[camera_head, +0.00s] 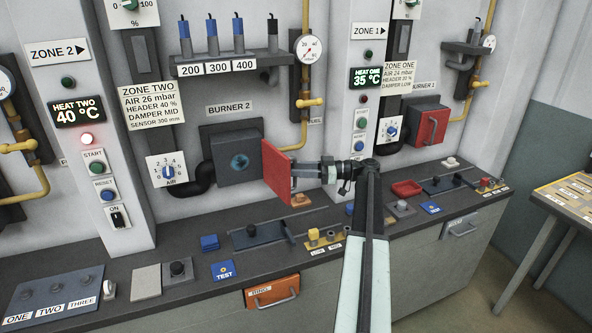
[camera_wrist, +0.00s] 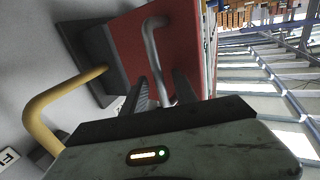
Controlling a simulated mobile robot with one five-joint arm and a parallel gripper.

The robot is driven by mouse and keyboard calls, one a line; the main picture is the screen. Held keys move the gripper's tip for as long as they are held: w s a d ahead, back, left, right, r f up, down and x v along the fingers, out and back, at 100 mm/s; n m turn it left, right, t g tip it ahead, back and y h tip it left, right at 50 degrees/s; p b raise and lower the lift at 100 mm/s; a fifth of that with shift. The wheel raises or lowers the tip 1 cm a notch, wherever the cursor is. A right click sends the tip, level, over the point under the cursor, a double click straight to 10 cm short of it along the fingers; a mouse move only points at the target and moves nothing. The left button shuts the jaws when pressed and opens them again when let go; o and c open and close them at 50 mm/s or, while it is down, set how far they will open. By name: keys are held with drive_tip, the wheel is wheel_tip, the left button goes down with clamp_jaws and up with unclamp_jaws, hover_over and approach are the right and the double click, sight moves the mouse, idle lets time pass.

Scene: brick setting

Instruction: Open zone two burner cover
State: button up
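The zone two burner cover (camera_head: 277,172) is a red plate that stands swung out from the dark burner 2 housing (camera_head: 222,140). The blue-lit burner opening (camera_head: 240,162) shows beside it. In the wrist view the red cover (camera_wrist: 125,50) fills the upper middle, with a grey bar handle (camera_wrist: 152,50) on its face. My gripper (camera_head: 318,170) is on the right side of the cover. In the wrist view my gripper (camera_wrist: 163,88) has one finger on each side of the handle and looks shut on it. The exact finger contact is partly hidden.
A yellow pipe (camera_head: 304,130) with a valve runs down behind the cover; it also shows in the wrist view (camera_wrist: 50,105). The bench (camera_head: 190,270) below carries switches and blocks. Burner 1 has its own red cover (camera_head: 433,124) farther right.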

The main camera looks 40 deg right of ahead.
drive_tip(key=v, duration=0.7)
drive_tip(key=shift+s, duration=0.1)
